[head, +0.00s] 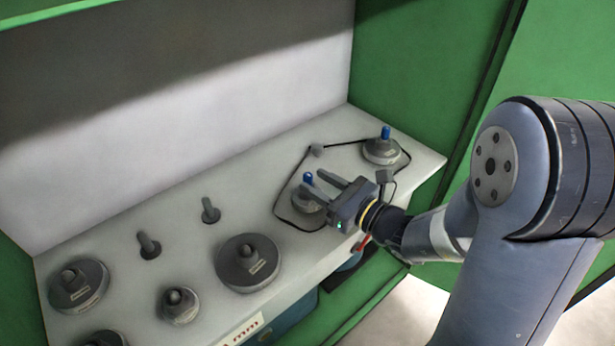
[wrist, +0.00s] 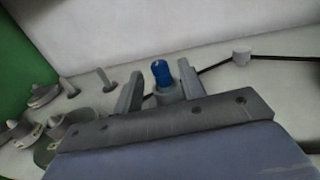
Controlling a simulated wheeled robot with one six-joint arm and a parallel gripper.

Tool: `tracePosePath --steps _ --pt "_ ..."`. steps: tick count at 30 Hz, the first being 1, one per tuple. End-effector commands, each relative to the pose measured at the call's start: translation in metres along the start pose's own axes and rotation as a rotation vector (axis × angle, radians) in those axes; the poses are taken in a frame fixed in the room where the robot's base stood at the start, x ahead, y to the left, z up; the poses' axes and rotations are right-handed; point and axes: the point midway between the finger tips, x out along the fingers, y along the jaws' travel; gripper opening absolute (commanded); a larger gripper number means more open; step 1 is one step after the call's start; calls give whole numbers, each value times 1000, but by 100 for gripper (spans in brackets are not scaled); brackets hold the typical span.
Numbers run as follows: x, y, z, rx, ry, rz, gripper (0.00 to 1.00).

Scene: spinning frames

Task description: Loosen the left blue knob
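The left blue knob (head: 308,178) tops a round grey base (head: 303,199) on the white shelf. My gripper (head: 332,180) is at this knob, its fingers reaching out on the near right side of it. In the wrist view the blue knob (wrist: 161,73) stands upright between the two spread fingers (wrist: 160,82), with space on both sides. The gripper is open and holds nothing. It hides part of the knob's base. A second blue knob (head: 386,132) stands on another grey base (head: 381,151) farther right.
A black cord (head: 279,207) loops around the knobs, with a small grey peg (head: 317,150) behind. Grey discs (head: 247,263) and upright pegs (head: 210,210) stand on the left of the shelf (head: 180,250). Green walls (head: 415,70) enclose the right side. A pale back wall (head: 200,110) rises behind.

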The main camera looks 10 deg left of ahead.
Motion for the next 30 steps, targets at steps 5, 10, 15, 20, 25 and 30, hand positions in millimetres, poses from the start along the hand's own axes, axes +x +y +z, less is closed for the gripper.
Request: tracePosePath --steps 5,10,15,20,25,30 --pt "23 1 0 -2 -1 3 39" --pt "33 0 0 0 0 1 39" --pt "34 0 0 0 0 0 39" --pt "34 0 0 0 0 0 35" --pt "34 0 0 0 0 -1 21" --pt "34 0 0 0 0 0 8"
